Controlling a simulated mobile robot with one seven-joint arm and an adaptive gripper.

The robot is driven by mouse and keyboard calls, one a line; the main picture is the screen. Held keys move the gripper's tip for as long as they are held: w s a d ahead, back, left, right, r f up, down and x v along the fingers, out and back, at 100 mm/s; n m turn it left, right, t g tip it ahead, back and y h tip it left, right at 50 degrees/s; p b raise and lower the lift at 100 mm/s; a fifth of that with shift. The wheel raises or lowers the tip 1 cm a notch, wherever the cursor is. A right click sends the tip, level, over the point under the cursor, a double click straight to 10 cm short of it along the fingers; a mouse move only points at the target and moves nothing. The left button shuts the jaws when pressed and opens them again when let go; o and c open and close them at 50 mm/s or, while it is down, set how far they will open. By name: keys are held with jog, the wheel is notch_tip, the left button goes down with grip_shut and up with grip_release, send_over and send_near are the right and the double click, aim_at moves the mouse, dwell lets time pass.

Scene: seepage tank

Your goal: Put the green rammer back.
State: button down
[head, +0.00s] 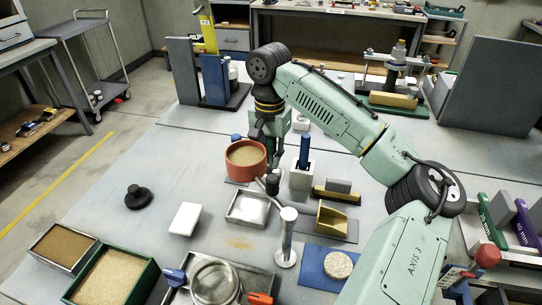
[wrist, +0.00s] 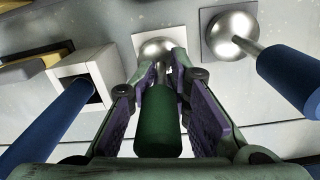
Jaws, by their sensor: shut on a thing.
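My gripper (wrist: 163,85) is shut on the green rammer's handle (wrist: 157,125) in the wrist view. A shiny round metal end (wrist: 155,46) shows beyond the fingertips, over a pale square plate; I cannot tell whether it touches the plate. In the head view my gripper (head: 268,138) points down behind the orange pot of sand (head: 246,158), and the green rammer cannot be made out there. To the right in the wrist view, a blue-handled rammer (wrist: 290,75) with a round metal end (wrist: 231,34) is at a similar square plate.
A white square holder (head: 300,178) with a blue handle (head: 304,148) stands just right of my gripper. The left of the table is mostly clear.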

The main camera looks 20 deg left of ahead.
jog(key=shift+f, duration=0.1)
jog(key=c, duration=1.4)
grip_release()
jog(key=shift+o, duration=0.2)
